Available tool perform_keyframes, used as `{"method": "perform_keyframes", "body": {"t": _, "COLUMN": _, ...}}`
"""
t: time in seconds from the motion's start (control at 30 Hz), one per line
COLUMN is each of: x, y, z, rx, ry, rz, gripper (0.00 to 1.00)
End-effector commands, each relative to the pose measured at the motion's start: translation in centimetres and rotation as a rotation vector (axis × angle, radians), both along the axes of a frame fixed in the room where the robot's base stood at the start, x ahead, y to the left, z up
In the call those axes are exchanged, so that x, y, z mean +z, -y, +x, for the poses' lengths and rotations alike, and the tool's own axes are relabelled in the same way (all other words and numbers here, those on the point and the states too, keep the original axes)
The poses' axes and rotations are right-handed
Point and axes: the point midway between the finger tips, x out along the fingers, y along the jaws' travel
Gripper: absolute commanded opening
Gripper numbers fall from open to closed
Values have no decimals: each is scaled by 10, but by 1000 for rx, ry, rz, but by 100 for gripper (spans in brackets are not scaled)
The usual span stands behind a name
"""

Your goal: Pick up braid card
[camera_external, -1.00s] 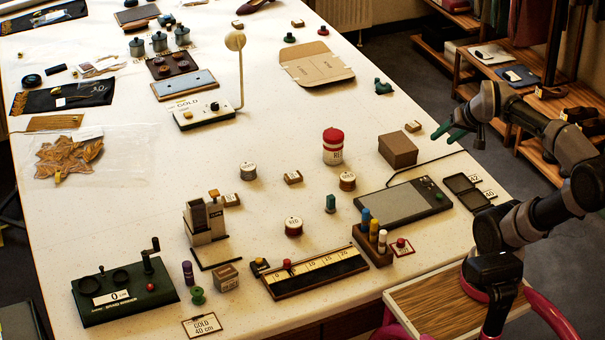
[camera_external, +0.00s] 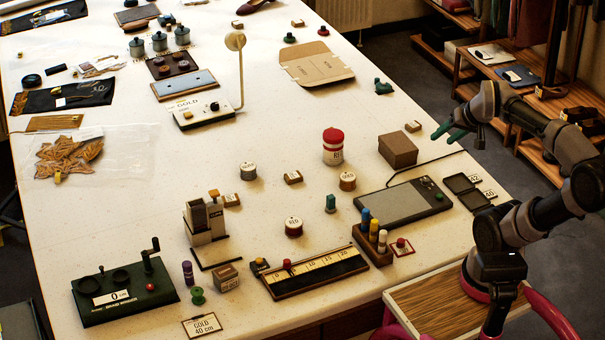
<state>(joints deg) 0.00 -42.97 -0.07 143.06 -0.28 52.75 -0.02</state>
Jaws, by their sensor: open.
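I cannot tell for certain which item is the braid card. A small framed card (camera_external: 202,326) reading "GOLD 40 cm" lies flat at the table's front edge, left of centre. A flat gold-brown piece (camera_external: 54,123) lies at the far left, above a clear bag with gold leaf-like trim (camera_external: 68,160). My gripper (camera_external: 455,131), with green fingers, is open and empty over the table's right edge, beyond the flat grey device. It is far from both the framed card and the gold-brown piece.
A green crank device (camera_external: 124,296), a ruler board (camera_external: 312,275), a peg block (camera_external: 372,246) and a grey flat device (camera_external: 404,204) stand along the near side. A brown box (camera_external: 398,150) is near my gripper.

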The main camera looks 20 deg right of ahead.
Motion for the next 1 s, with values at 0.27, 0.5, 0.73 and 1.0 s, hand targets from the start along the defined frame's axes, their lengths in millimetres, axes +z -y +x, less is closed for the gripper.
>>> {"method": "perform_keyframes", "body": {"t": 0.27, "x": 0, "y": 0, "z": 0, "rx": 0, "ry": 0, "rz": 0, "gripper": 80}}
{"method": "perform_keyframes", "body": {"t": 0.5, "x": 1, "y": 0, "z": 1, "rx": 4, "ry": 0, "rz": -3, "gripper": 80}}
{"method": "perform_keyframes", "body": {"t": 0.73, "x": 16, "y": -10, "z": 47, "rx": 152, "ry": -29, "rz": -106, "gripper": 80}}
{"method": "perform_keyframes", "body": {"t": 1.0, "x": 20, "y": -40, "z": 159, "rx": 528, "ry": -77, "rz": -296, "gripper": 80}}
